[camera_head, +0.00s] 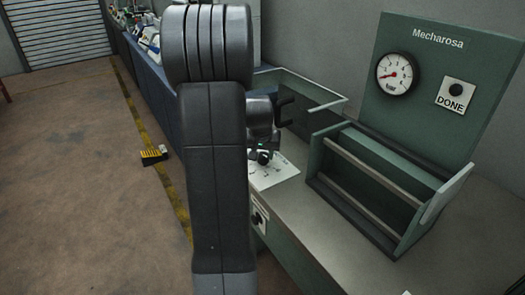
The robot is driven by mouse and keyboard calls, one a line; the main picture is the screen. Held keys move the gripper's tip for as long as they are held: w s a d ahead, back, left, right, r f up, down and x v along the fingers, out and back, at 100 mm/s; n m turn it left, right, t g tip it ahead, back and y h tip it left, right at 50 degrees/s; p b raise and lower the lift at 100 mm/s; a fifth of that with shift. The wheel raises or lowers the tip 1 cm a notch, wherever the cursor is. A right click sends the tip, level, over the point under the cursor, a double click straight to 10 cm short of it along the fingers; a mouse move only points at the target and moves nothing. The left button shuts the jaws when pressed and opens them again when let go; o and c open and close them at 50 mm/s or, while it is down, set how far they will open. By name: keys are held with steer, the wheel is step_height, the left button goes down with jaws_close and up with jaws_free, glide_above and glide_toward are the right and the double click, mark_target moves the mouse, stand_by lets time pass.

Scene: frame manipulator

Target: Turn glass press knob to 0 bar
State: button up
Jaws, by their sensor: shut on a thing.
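The glass press knob (263,158) is a small dark knob on a white marked plate (276,171) on the bench. My gripper (262,150) is low over this plate, right of my big dark arm link, and is shut on the knob. My arm hides much of the gripper, and the fingers are too small to make out clearly. The round pressure gauge (397,74) is on the green Mecharosa panel (435,95). Its red needle points left and slightly down; the exact reading is too small to tell.
A black button marked DONE (456,90) is right of the gauge. A green press frame with rails (375,175) stands on the bench right of the plate. A clear-walled box (300,90) is behind.

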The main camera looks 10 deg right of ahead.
steer(key=shift+n, duration=0.4)
steer(key=o, duration=1)
steer(key=shift+f+m, duration=0.1)
steer(key=shift+m, duration=0.2)
